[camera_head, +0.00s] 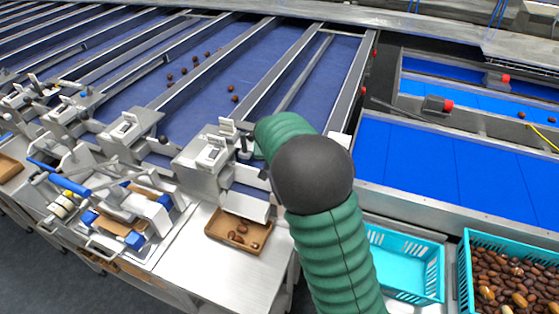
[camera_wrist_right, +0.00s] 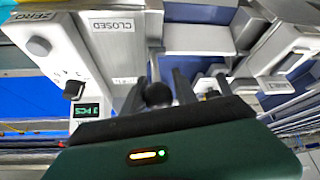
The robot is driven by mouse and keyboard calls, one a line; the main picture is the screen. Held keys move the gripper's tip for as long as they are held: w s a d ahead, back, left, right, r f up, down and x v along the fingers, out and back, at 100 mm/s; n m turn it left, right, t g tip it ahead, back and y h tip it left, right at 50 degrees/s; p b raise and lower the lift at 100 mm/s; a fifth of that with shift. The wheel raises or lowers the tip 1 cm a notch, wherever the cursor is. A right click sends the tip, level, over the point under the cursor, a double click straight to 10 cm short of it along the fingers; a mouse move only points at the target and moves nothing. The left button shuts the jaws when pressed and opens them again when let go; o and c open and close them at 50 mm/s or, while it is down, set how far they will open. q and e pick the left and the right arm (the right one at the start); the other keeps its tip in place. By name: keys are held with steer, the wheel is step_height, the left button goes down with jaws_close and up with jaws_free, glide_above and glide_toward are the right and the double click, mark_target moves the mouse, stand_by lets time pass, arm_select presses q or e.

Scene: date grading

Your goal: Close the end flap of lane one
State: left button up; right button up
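My right arm (camera_head: 325,215) is green with a dark round joint and reaches to the end unit (camera_head: 205,160) of the lane beside it. Its gripper is hidden in the head view. In the right wrist view the gripper (camera_wrist_right: 160,88) has its dark fingers apart, with a black round knob (camera_wrist_right: 158,94) between them; firm contact cannot be seen. A metal flap (camera_head: 245,205) slopes out above a brown tray (camera_head: 215,233). A "CLOSED" label (camera_wrist_right: 112,26) is on the grey housing, near a "3 PCS" display (camera_wrist_right: 86,112). My left gripper is not in view.
The brown tray holds several dates. A turquoise basket (camera_head: 405,265) and a crate (camera_head: 464,270) full of dates stand at the right. Other lane units and a blue-handled fixture (camera_head: 70,185) are at the left. Several dates lie on the blue lane belts (camera_head: 200,100).

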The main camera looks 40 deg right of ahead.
steer(key=shift+o, duration=1.5)
steer(key=shift+a, duration=0.1)
steer(key=shift+r, duration=0.1)
steer(key=b+v, duration=0.1)
steer(key=v, duration=1.5)
steer(key=shift+a+r+b, duration=0.25)
steer(key=shift+b, duration=0.15)
